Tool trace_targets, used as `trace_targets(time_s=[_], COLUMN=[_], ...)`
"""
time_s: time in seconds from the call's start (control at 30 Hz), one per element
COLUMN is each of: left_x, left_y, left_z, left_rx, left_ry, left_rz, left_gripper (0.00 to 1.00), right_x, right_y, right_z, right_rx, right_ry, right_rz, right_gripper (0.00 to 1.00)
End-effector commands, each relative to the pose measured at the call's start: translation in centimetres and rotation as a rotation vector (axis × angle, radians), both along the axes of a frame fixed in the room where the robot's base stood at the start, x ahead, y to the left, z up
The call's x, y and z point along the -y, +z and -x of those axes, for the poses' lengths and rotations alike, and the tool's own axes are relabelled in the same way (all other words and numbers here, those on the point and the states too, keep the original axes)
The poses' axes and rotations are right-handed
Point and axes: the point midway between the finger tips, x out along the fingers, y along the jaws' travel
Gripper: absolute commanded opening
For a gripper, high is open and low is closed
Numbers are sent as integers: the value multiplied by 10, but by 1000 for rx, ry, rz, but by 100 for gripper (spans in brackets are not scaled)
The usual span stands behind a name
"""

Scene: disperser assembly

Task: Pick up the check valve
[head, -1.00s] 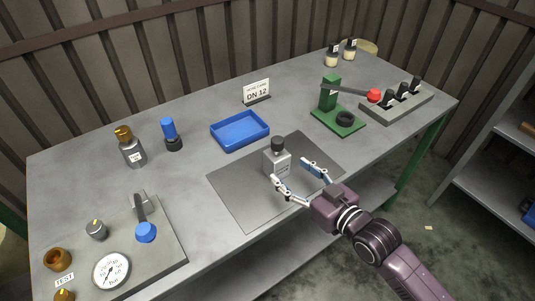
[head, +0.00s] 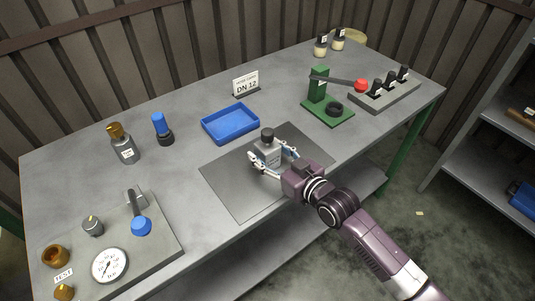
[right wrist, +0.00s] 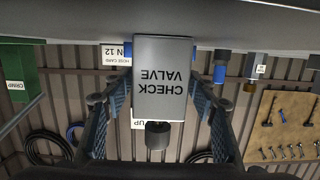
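The check valve (head: 267,153) is a grey block with a black cap, standing upright on the dark grey mat (head: 235,190). Its label reads "CHECK VALVE" in the right wrist view (right wrist: 162,75), where it appears upside down. My right gripper (head: 270,156) reaches in from the front right, with one finger on each side of the valve. The fingers look open around the block, with the tips close to its sides; any contact is hard to make out. My left gripper is in neither view.
A blue tray (head: 230,124) sits behind the mat, with a "DN 12" sign (head: 245,84) beyond it. A green press (head: 326,105) with a red-knobbed lever stands right. A gauge plate (head: 150,255) lies front left. A bottle-like part (head: 124,149) and blue-topped part (head: 162,130) stand left.

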Motion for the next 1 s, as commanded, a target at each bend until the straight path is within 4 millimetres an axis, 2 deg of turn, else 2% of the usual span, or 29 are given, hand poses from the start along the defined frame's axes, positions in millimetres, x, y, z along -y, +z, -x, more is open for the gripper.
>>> trace_targets(time_s=[0.07,0.43,0.77,1.0], left_x=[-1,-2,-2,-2], left_y=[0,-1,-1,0], left_z=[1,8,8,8], left_rx=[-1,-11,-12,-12], left_ry=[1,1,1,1], left_rz=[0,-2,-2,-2], left_gripper=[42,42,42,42], right_x=[0,0,0,0], right_y=[0,0,5,28], right_z=[0,0,-1,-1], right_rx=[0,0,7,10], right_ry=[0,0,0,1], right_rz=[0,0,-4,-5], right_gripper=[41,0,0,0])
